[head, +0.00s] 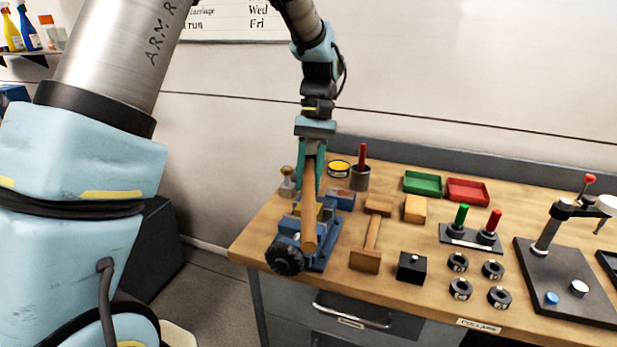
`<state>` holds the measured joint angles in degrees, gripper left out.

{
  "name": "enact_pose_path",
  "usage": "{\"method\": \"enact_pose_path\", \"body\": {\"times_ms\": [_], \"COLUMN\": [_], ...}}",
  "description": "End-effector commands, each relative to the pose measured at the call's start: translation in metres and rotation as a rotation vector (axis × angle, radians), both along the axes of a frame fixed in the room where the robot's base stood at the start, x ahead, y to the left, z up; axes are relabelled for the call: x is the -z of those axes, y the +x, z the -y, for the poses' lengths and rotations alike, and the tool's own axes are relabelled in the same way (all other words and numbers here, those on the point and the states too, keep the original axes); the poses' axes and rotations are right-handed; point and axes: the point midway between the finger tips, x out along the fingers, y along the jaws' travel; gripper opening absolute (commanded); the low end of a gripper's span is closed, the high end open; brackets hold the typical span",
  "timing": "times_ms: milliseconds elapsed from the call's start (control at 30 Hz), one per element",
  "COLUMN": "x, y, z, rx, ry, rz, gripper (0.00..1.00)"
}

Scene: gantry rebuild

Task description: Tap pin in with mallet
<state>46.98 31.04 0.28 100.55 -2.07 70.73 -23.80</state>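My gripper (311,178), with teal fingers, is shut on a long round wooden piece (309,230) that looks like the mallet's handle. The wood slants down toward the camera, over the vise. I cannot make out a mallet head. A blue vise (328,256) with a black knob (285,256) stands at the bench's front left corner. A small yellow part (297,209) shows beside the wood at the vise. The pin cannot be clearly told apart; the arm and the wooden piece hide part of the vise.
A wooden stand (371,233) and a black block (411,267) are right of the vise. Several black collars (458,262) lie further right. A press (545,240) occupies the right.

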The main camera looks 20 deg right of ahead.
Motion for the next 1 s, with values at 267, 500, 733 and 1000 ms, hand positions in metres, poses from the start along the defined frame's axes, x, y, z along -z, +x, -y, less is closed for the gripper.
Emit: {"method": "enact_pose_path", "body": {"times_ms": [267,500,733,1000], "x": [0.006,0.044,0.086,0.057], "y": [0.001,0.0,0.001,0.001], "z": [0.0,-0.001,0.0,0.0], "rx": [-0.006,-0.005,-0.005,-0.005], "ry": [0.003,0.006,0.002,0.002], "rz": [-0.035,-0.038,-0.033,-0.033], "gripper": [0.0,0.0,0.0,0.0]}}
